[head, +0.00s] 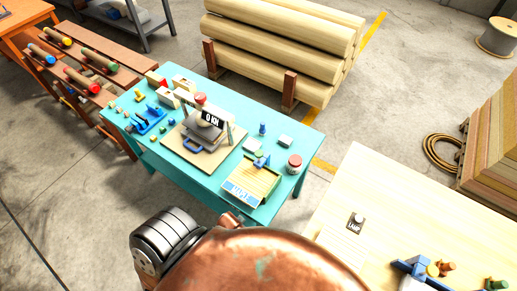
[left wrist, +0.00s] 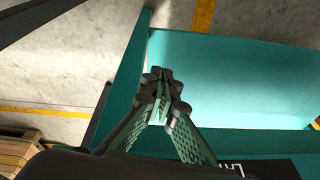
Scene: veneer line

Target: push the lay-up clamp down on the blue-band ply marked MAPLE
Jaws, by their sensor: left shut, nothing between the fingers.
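I cannot make out a blue-band ply marked MAPLE; what lies under the plate is hidden. My left gripper (left wrist: 165,76) shows in the left wrist view, its green fingers closed together and empty, over or beside a teal surface (left wrist: 235,75). In the head view its fingers are not clear. My right gripper is not in view.
The teal table (head: 127,119) also holds a tray of strips with a blue-and-white label (head: 241,192), a red-lidded jar (head: 294,164), blue tools (head: 150,121) and small blocks. A pale bench (head: 365,185) stands at right. Logs (head: 280,50) lie behind.

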